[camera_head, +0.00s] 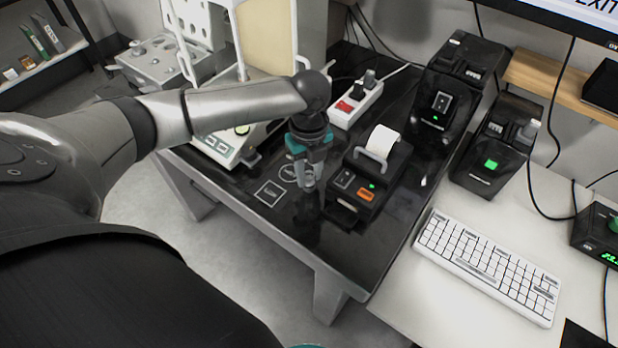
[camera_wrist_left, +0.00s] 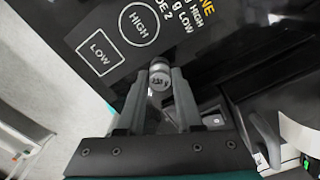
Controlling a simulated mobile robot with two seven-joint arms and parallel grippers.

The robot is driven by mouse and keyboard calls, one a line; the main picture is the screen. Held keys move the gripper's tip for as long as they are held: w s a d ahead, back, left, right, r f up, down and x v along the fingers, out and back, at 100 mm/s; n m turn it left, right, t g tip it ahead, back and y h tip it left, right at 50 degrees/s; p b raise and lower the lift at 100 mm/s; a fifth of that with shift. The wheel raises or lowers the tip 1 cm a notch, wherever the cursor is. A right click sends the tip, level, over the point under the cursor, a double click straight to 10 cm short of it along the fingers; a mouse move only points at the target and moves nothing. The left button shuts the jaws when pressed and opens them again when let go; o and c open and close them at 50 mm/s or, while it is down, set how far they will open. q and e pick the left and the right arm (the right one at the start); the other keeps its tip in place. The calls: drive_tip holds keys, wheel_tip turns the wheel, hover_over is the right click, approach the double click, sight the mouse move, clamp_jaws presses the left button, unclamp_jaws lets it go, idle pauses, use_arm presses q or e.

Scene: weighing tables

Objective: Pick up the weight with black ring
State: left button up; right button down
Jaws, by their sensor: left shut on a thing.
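The weight (camera_wrist_left: 160,79) is a small silver cylinder with dark markings on its end face, seen in the left wrist view. I cannot make out the colour of its ring clearly. My left gripper (camera_head: 309,184) is shut on it, with one finger on each side, and points down over the black table (camera_head: 385,238). In the head view the weight is small and mostly hidden between the fingers. I cannot tell how far it is above the tabletop. My right gripper is not in view.
A black label printer (camera_head: 368,183) with a paper roll stands just right of the gripper. LOW (camera_wrist_left: 98,54) and HIGH (camera_wrist_left: 140,23) outlines mark the tabletop. A scale (camera_head: 238,138), a power strip (camera_head: 357,104) and a keyboard (camera_head: 487,264) stand around. The table's front is clear.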

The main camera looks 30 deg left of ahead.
use_arm(q)
clamp_jaws()
drive_tip(key=shift+r, duration=0.1)
idle(0.3)
